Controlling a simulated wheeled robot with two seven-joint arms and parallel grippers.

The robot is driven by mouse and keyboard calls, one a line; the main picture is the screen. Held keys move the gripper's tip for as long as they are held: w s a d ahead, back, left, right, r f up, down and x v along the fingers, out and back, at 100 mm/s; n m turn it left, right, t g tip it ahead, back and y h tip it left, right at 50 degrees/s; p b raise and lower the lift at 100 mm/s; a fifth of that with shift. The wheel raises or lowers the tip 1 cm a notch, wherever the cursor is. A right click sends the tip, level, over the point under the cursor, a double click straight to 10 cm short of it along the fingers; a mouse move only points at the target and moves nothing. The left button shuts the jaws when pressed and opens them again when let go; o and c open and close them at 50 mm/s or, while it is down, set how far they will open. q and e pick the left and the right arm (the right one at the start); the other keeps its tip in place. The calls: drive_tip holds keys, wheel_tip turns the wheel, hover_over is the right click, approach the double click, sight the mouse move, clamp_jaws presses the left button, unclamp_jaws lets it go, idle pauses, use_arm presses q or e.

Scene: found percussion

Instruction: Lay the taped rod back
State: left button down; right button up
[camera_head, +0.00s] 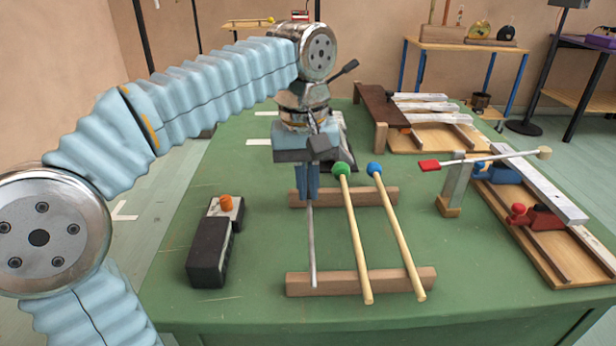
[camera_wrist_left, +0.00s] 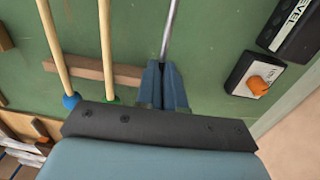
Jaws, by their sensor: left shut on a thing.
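My left gripper (camera_head: 308,190) points down over the green table and is shut on a thin grey metal rod (camera_head: 311,240). It also shows in the left wrist view (camera_wrist_left: 162,72), with the rod (camera_wrist_left: 169,30) running away from the fingers. The rod's near end lies over the front wooden rest (camera_head: 365,281); I cannot tell whether it touches. The gripper is at the back wooden rest (camera_head: 380,196), whose left part it overlaps. No tape shows on the rod; the fingers hide its far end. My right gripper is out of view.
A green-headed mallet (camera_head: 355,235) and a blue-headed mallet (camera_head: 398,230) lie across the rests, right of the rod. A black box (camera_head: 209,254) with an orange knob stands at left. A red-ended striker (camera_head: 490,160) and metal bars (camera_head: 535,184) are at right.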

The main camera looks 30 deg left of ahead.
use_arm(q)
drive_tip(key=shift+f, duration=0.55)
idle(0.4)
drive_tip(key=c, duration=1.2)
unclamp_jaws()
drive_tip(key=r+p, duration=0.1)
drive_tip(key=r, duration=0.3)
drive_tip(key=r+p, duration=0.1)
drive_tip(key=r, duration=0.4)
drive_tip(key=r+p, duration=0.2)
drive_tip(key=r, duration=0.2)
drive_tip(key=shift+s+a+r, duration=0.2)
drive_tip(key=shift+a+r, duration=0.1)
drive_tip(key=shift+r, duration=0.05)
